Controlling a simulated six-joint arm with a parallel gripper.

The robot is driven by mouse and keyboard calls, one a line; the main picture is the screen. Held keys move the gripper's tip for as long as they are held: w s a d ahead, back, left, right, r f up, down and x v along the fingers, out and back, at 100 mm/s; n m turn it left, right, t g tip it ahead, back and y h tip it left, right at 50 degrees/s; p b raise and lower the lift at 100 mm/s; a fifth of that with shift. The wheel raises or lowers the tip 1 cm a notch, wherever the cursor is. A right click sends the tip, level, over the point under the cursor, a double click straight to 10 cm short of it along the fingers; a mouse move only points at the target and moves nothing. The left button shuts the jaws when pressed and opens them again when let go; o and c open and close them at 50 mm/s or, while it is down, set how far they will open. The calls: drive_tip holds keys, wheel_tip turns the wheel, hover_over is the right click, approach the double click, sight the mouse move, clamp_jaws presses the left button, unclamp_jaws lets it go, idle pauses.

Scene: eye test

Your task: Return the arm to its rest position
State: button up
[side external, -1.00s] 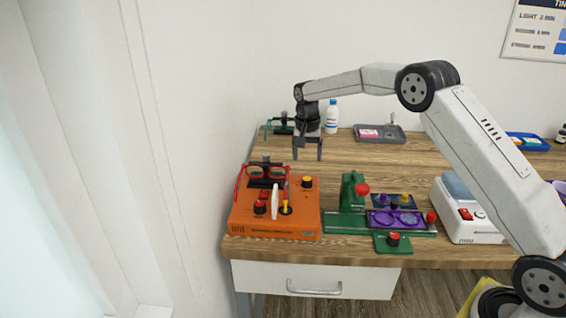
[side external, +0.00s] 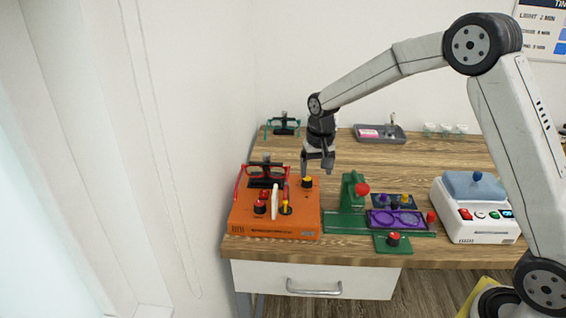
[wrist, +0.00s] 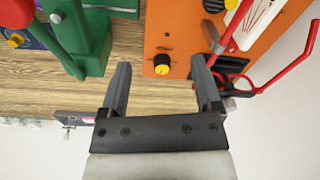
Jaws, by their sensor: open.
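My gripper (side external: 317,170) hangs from my arm over the wooden table (side external: 400,170), fingers pointing down. It is just behind the right rear part of the orange box (side external: 275,222). In the wrist view my gripper (wrist: 160,63) has its two fingers apart with nothing held between them. A black knob with a yellow top (wrist: 161,65) on the orange box (wrist: 185,30) shows between the fingertips. I cannot tell whether the fingers touch anything.
Red glasses (side external: 240,182) rest on the orange box's stand. A green press (side external: 347,190) with purple lenses (side external: 383,219) stands right of it. A white machine (side external: 470,230) is farther right. A grey tray (side external: 397,138) and teal glasses (side external: 268,129) are behind. Table behind the press is clear.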

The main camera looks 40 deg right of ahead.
drive_tip(key=s+a+f+n+t, duration=0.1)
drive_tip(key=s+a+n, duration=0.1)
drive_tip(key=s, duration=0.9)
drive_tip(key=s+a+f+n, duration=0.1)
drive_tip(key=s+a+n, duration=0.2)
drive_tip(key=s, duration=0.7)
drive_tip(key=shift+s+a+f+n+t, duration=0.25)
drive_tip(key=shift+s+n+t, duration=0.1)
drive_tip(key=shift+n+t, duration=0.05)
